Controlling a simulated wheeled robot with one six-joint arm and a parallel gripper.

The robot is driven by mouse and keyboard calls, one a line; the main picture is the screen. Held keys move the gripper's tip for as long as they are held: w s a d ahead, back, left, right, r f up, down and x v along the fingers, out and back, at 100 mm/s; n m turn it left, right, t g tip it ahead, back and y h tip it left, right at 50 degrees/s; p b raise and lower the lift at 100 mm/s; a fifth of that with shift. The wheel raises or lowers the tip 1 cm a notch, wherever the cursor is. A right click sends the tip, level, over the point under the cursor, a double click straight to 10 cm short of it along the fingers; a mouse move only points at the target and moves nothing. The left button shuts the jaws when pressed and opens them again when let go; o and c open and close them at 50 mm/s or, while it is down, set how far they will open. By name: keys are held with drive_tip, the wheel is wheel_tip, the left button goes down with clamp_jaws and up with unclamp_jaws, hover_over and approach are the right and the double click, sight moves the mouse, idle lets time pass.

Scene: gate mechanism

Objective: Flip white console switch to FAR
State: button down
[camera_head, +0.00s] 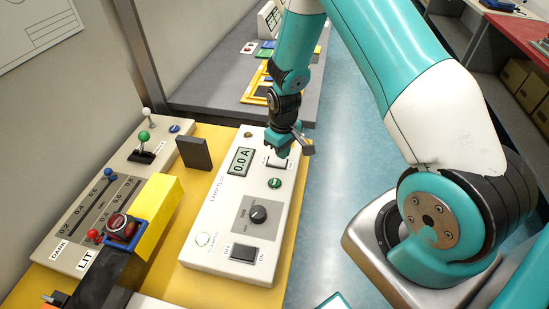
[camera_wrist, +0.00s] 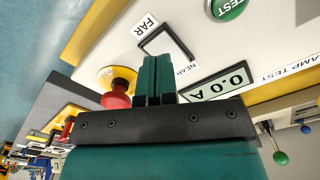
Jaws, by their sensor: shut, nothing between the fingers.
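The white console (camera_head: 205,225) stands on the yellow bench top. Its white rocker switch (camera_wrist: 172,42) sits in a black frame, with FAR (camera_wrist: 146,26) printed at one end and NEAR at the other. In the head view the switch (camera_head: 278,163) is partly hidden by my gripper. My gripper (camera_head: 284,150) is shut and empty, pointing down at the switch. In the wrist view its dark green fingertips (camera_wrist: 156,62) overlap the switch's lower edge. I cannot tell whether they touch it, nor which end of the rocker is down.
A red button on a yellow base (camera_wrist: 118,92) stands close beside my fingers. The console also carries a 0.0 A display (camera_head: 240,162), a green TEST button (camera_head: 275,183), a black knob (camera_head: 258,215) and a black OFF/ON rocker (camera_head: 243,254). A lever panel (camera_head: 105,195) stands left.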

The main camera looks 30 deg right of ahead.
sight(281, 162)
drive_tip(key=shift+r+p, duration=1.5)
drive_tip(key=shift+r, duration=0.85)
drive_tip(key=shift+f, duration=0.1)
drive_tip(key=s+a+r+n+y+b, duration=0.1)
drive_tip(key=s+a+r, duration=0.2)
drive_tip(key=a+r, duration=0.4)
drive_tip(key=s+a+r+y+b, duration=0.1)
drive_tip(key=s+a+r, duration=0.3)
drive_tip(key=r, duration=0.6)
drive_tip(key=s+a+r+n, duration=0.1)
drive_tip(key=s+a+r, duration=0.1)
drive_tip(key=s, duration=0.3)
drive_tip(key=s+a+r+n+y, duration=0.1)
drive_tip(key=s+a+r, duration=0.1)
drive_tip(key=s+r, duration=0.2)
drive_tip(key=s+a+r+n+y+b, duration=0.1)
drive_tip(key=s+a+r, duration=0.2)
drive_tip(key=s, duration=0.3)
drive_tip(key=shift+s+r, duration=0.3)
drive_tip(key=shift+s, duration=0.1)
